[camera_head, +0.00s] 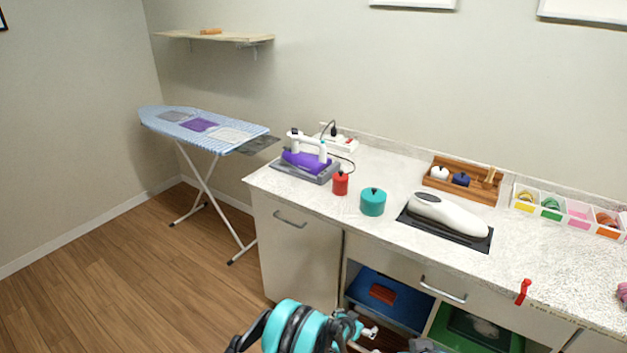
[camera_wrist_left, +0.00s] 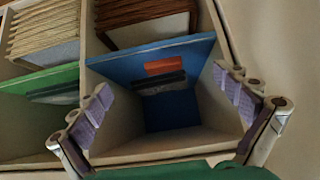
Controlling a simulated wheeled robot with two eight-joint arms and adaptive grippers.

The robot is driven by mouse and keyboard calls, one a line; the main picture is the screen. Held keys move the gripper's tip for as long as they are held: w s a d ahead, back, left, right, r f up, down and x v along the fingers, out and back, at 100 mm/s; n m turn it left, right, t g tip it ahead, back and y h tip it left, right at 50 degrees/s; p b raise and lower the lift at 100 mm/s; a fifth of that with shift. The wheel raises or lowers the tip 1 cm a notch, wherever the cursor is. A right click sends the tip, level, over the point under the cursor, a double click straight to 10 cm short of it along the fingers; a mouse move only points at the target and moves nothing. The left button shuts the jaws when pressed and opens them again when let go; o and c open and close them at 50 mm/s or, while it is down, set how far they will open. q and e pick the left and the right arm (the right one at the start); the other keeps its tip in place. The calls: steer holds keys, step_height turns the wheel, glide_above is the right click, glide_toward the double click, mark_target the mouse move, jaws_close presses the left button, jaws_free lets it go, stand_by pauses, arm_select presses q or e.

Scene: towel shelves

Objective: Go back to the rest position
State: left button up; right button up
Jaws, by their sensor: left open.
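My left gripper (camera_head: 375,335) is at the bottom edge of the head view, in front of the open cabinet shelves, with my teal and black arm beside it. In the left wrist view its two fingers (camera_wrist_left: 163,88) are spread wide with nothing between them. They face a compartment with a blue panel (camera_wrist_left: 190,50). A red item (camera_wrist_left: 166,66) and a dark item below it show in that compartment. My right gripper does not show in either view.
The white countertop (camera_head: 300,194) holds an iron (camera_head: 305,160), a red jar, a teal pot (camera_head: 373,202) and a white appliance (camera_head: 447,215). An ironing board (camera_head: 205,132) stands at left. Folded brown towels (camera_wrist_left: 150,15) fill a neighbouring compartment. The wooden floor at left is clear.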

arm_select(q)
steer(key=w+a+r+n+y, duration=0.1)
steer(key=a+r, duration=0.2)
steer(key=r, duration=0.4)
steer(key=w+a+r, duration=0.1)
steer(key=a+r, duration=0.3)
steer(key=r, duration=0.3)
steer(key=s+a+r+n+y, duration=0.1)
steer(key=s+a+r, duration=0.2)
steer(key=a+r, duration=0.3)
steer(key=s+a+r+n, duration=0.1)
steer(key=s+a+r, duration=0.25)
steer(key=r, duration=0.55)
steer(key=s+a+r+n+y, duration=0.1)
steer(key=s+a+r, duration=0.1)
steer(key=s+a, duration=0.3)
steer(key=s+a+r+n+y, duration=0.1)
steer(key=s+a, duration=0.5)
steer(key=s, duration=0.6)
steer(key=s+a+r+n+y, duration=0.1)
steer(key=s+a+r, duration=0.2)
steer(key=s+a, duration=0.2)
steer(key=s, duration=0.3)
steer(key=shift+s+a+r+n, duration=0.3)
steer(key=shift+s+a, duration=0.05)
